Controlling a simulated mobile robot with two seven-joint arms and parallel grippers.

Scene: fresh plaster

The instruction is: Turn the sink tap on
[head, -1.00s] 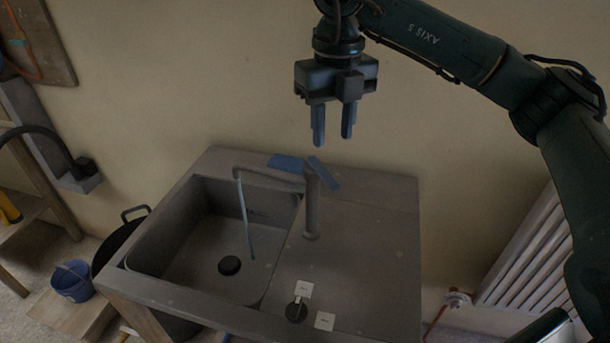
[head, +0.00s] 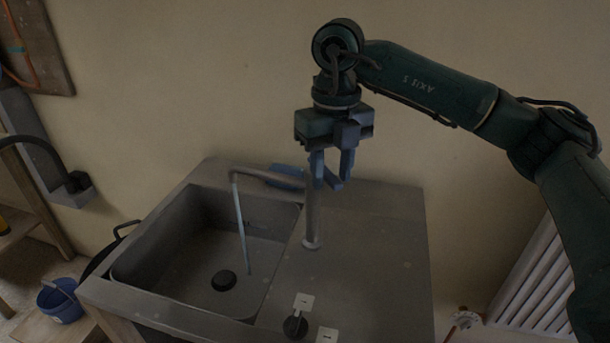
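The sink tap (head: 312,222) is a grey upright post with a spout reaching left over the basin of the sink (head: 375,260). A thin pale-blue line (head: 241,225) runs from the spout's end down into the basin; it looks like a water stream, but I cannot be sure. The tap's blue lever (head: 331,181) is at the post's top. My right gripper (head: 332,177) points down at the lever, its two fingers apart. The fingertips overlap the lever in the picture; I cannot tell whether they touch it. My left gripper is out of view.
A blue item (head: 284,172) lies behind the spout by the wall. A black knob (head: 295,327) with pale labels is at the sink's front. A blue bucket (head: 62,303) stands at left, a white radiator (head: 535,265) at right. The drainboard right of the tap is clear.

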